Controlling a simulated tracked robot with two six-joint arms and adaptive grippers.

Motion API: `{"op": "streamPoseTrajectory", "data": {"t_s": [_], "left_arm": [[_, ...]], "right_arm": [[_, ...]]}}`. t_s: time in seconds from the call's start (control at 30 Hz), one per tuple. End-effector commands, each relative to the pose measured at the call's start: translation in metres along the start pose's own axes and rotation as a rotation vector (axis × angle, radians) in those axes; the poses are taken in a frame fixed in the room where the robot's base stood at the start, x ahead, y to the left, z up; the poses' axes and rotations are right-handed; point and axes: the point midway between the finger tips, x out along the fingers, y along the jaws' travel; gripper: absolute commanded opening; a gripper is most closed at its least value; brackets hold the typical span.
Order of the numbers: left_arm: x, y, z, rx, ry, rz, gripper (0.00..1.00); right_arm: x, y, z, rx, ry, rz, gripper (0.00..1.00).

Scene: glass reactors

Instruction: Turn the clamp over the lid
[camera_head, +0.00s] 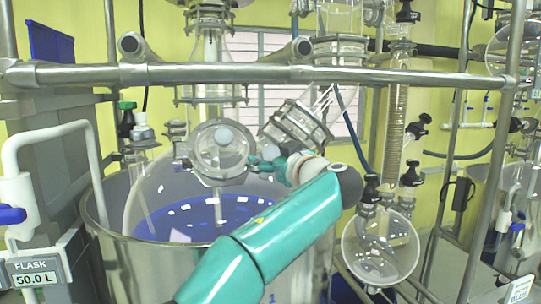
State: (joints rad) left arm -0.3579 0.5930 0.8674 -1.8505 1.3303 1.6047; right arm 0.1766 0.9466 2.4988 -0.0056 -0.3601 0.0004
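My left gripper (262,164), with small teal fingers, is at the end of my teal arm near the middle of the view. It is at the right edge of a round glass port lid (213,155) with a metal clamp ring (199,176) around it, on top of the large glass flask (150,205). The fingertips overlap the ring's right side in the picture; whether they touch it, and how far apart they are, is too small to tell. My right gripper is out of view.
The flask holds blue liquid and sits in a wide metal vessel (101,222). A metal rail (215,73) crosses above. A tilted glass neck (297,124) stands close above the gripper. A round glass receiver (375,255) hangs at right. A white handle (50,133) is at left.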

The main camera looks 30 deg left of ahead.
Motion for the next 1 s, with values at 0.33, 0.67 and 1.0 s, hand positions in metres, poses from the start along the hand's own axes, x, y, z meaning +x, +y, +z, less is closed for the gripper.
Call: {"op": "streamPoseTrajectory", "data": {"t_s": [0.33,0.67,1.0], "left_arm": [[0.0,0.0,0.0,0.0,0.0,0.0,0.14],[0.0,-0.001,0.001,0.023,0.0,0.023,0.11],[0.0,-0.002,0.004,0.164,0.002,0.151,0.11]], "right_arm": [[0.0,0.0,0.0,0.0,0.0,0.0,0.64],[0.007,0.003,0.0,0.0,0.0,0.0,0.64],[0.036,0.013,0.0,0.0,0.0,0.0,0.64]]}}
